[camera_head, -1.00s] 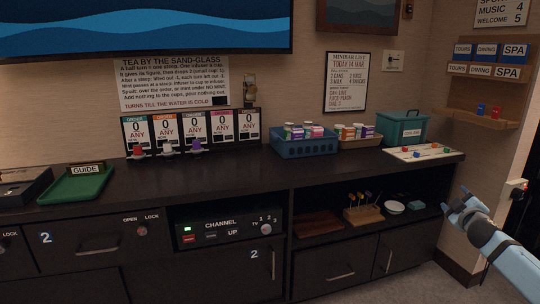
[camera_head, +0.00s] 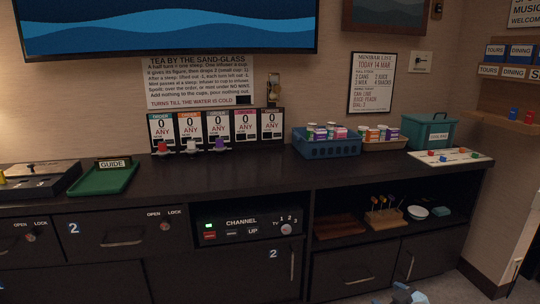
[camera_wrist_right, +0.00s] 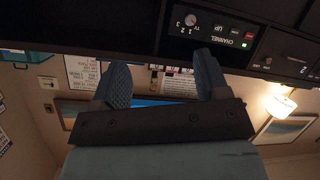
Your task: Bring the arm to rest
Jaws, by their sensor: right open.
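My right gripper shows at the bottom edge of the head view (camera_head: 408,294), low in front of the cabinet and mostly cut off by the frame. In the right wrist view its two blue-grey fingers (camera_wrist_right: 160,86) stand wide apart with nothing between them. That view is turned over and shows the channel panel and counter front beyond the fingers. My left gripper is not in either view.
The dark counter (camera_head: 250,172) holds a green guide tray (camera_head: 104,180), several order cards (camera_head: 216,128), a blue basket (camera_head: 326,147) and a teal box (camera_head: 432,132). An open shelf holds a wooden stand (camera_head: 385,217) and a white bowl (camera_head: 417,212). The channel panel (camera_head: 247,227) is left of it.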

